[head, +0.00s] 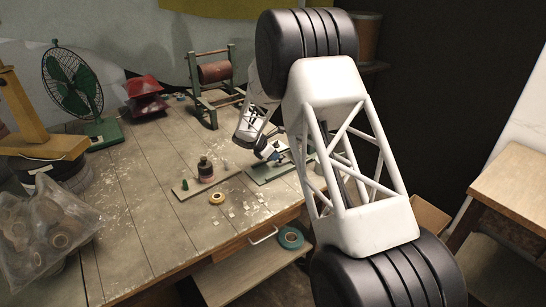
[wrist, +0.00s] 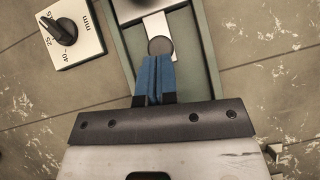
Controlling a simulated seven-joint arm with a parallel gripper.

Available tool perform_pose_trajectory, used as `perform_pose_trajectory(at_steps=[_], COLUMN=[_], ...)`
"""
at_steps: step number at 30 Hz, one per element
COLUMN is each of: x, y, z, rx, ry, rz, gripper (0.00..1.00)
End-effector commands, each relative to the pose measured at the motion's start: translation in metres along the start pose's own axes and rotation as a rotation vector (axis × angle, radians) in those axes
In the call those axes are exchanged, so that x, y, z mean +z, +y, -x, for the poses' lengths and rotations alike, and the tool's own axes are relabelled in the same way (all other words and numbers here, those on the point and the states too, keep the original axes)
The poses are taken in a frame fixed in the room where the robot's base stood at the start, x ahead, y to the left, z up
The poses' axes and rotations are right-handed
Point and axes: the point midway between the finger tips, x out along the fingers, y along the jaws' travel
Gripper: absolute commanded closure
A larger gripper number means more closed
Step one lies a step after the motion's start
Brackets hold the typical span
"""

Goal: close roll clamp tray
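My gripper (wrist: 156,62) has blue fingertips that lie side by side with almost no gap; I see nothing between them. In the wrist view the tips are just short of a round dark grey knob (wrist: 160,45) on a white strip, and I cannot tell if they touch it.
A white dial plate (wrist: 72,32) with a black pointer and mm marks lies left of the tray. Teal tape (head: 290,237) lies below.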

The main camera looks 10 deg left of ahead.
Motion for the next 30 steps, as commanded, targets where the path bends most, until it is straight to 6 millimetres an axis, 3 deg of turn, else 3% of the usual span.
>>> perform_pose_trajectory(at_steps=[5,14,17,30], x=[-0.002,-0.019,-0.028,-0.026], y=[-0.003,-0.001,0.0,0.0], z=[-0.003,0.021,0.034,0.107], rx=[-0.006,-0.002,0.001,0.002], ry=[0.0,-0.001,0.0,-0.001], rz=[0.001,0.002,0.002,0.0], gripper=[1.0,1.0,1.0,1.0])
